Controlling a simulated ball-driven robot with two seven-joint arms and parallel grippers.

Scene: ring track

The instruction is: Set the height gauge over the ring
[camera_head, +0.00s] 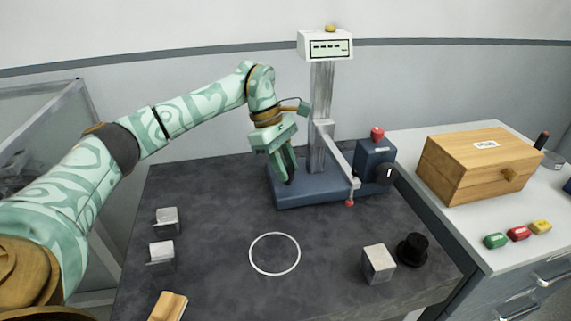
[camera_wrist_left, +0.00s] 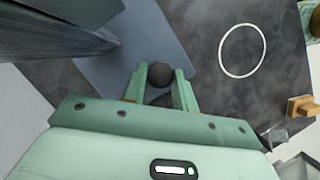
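The height gauge has a blue-grey base (camera_head: 325,193), a metal column (camera_head: 321,100) with a display head (camera_head: 325,46), and a side arm with a red-tipped probe (camera_head: 350,203). It stands upright at the back of the dark table. A white ring (camera_head: 275,254) is marked on the table in front, clear of the base; it also shows in the left wrist view (camera_wrist_left: 242,50). My left gripper (camera_head: 287,176) points down at the base's left part. In the wrist view its fingers close around a black ball knob (camera_wrist_left: 160,74), hidden in the head view. My right gripper is not seen.
Metal blocks (camera_head: 167,221) (camera_head: 161,256) and a wooden piece (camera_head: 168,306) lie at left. A pale block (camera_head: 378,263) and a black round piece (camera_head: 412,249) stand right of the ring. A wooden box (camera_head: 478,166) sits on the right counter.

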